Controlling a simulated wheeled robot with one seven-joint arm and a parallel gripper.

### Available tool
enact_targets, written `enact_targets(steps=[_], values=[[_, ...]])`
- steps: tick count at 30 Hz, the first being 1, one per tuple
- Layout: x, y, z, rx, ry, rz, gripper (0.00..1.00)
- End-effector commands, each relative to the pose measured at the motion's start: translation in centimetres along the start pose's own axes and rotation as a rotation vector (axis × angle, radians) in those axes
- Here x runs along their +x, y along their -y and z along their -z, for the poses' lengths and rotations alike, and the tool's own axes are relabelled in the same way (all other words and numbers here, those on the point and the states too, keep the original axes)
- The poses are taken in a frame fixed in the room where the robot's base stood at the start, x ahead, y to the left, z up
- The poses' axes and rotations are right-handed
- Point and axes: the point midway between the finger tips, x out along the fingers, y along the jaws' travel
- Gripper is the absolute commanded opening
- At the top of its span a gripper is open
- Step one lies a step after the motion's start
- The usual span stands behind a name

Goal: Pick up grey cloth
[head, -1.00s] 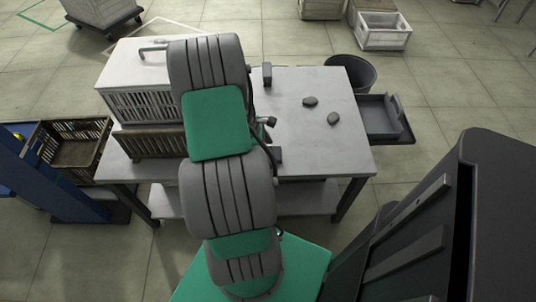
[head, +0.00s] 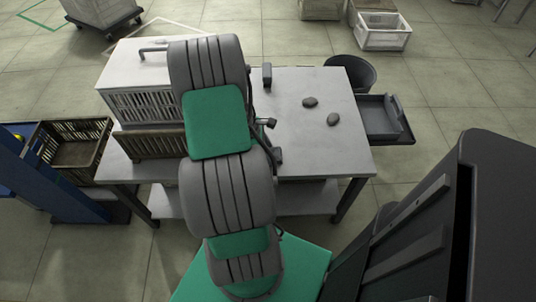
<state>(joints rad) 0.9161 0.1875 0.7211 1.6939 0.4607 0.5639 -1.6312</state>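Two small dark grey lumps lie on the right half of the grey table top, one farther back (head: 310,102) and one nearer (head: 333,119). They are too small for me to tell whether either is folded or crumpled cloth. No other grey cloth shows clearly. My grey and green arm stands across the middle of the view and covers part of the table. My gripper's fingers are hidden behind it. Small dark parts stick out at the arm's right edge, and I cannot tell what they are.
A dark block (head: 267,75) stands at the back. A grey tray (head: 380,122) and black bin (head: 352,73) are at the right. A brown basket (head: 75,147) is left.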

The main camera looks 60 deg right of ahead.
Motion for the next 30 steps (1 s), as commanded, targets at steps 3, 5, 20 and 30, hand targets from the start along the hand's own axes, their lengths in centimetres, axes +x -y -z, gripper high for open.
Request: enact_targets(steps=[3,5,20,30], values=[[0.0,0.0,0.0,0.000,0.000,0.000,0.23],[0.0,0.0,0.0,0.000,0.000,0.000,0.18],[-3.2,-0.1,-1.3,0.002,-0.001,-0.004,0.18],[-15.5,-0.2,-6.3,0.003,-0.001,-0.007,0.18]])
